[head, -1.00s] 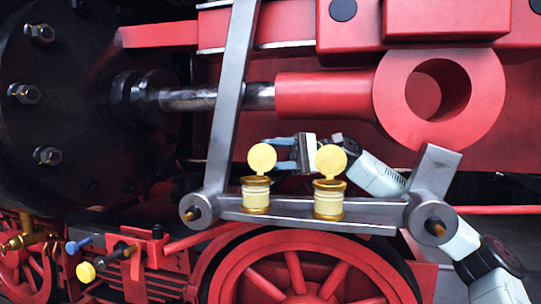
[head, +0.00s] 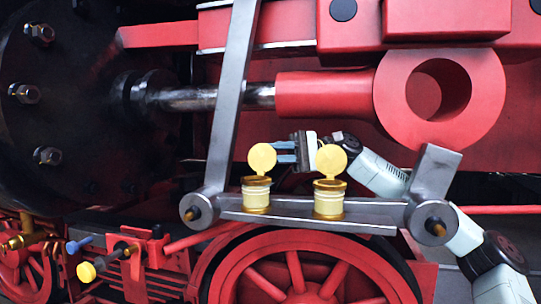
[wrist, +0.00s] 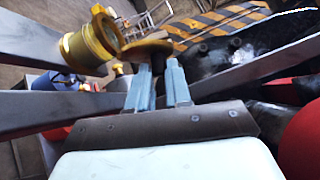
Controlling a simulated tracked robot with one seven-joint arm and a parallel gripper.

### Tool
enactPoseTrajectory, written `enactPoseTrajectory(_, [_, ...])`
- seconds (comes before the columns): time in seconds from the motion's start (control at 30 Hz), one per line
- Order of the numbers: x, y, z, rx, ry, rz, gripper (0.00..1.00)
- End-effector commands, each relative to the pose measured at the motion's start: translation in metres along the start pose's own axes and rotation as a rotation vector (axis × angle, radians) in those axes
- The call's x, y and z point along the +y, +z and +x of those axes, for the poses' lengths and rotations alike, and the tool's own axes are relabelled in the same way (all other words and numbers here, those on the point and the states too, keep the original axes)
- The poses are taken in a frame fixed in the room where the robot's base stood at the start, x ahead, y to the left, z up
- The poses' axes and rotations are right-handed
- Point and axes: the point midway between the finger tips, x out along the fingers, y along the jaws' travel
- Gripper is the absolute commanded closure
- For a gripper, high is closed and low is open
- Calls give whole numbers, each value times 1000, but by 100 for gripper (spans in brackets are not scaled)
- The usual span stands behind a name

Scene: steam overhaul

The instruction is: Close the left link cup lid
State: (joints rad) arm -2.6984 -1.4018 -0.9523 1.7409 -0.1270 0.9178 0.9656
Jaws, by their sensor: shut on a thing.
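The left link cup (head: 256,197), cream with brass rims, stands upright on the grey link bar (head: 290,212). Its round yellow lid (head: 262,157) stands open, raised above the cup. My gripper (head: 277,152) comes from the right, with its blue fingers shut on the right edge of this lid. In the wrist view, the fingertips (wrist: 158,68) are at the lid (wrist: 147,47), and the cup (wrist: 85,45) shows to its left. The exact contact is partly hidden by the lid.
The right link cup (head: 329,203) stands close by, its yellow lid (head: 331,159) also raised, in front of my gripper's body. A slanting grey rod (head: 230,100) rises on the left. The red rod end (head: 440,95) is above right and the red wheel (head: 300,275) below.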

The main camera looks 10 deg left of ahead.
Motion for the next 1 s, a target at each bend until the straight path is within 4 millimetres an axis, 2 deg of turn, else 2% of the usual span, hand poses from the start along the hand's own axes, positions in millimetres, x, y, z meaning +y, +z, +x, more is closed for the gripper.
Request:
enactPoseTrajectory(0.6, [0,4,4,9,70,-66,100])
enactPoseTrajectory(0.63, [0,4,4,9,70,-66,80])
enactPoseTrajectory(0.9, [-1,4,4,11,66,-66,56])
enactPoseTrajectory(1.0, [-2,4,3,11,66,-66,56])
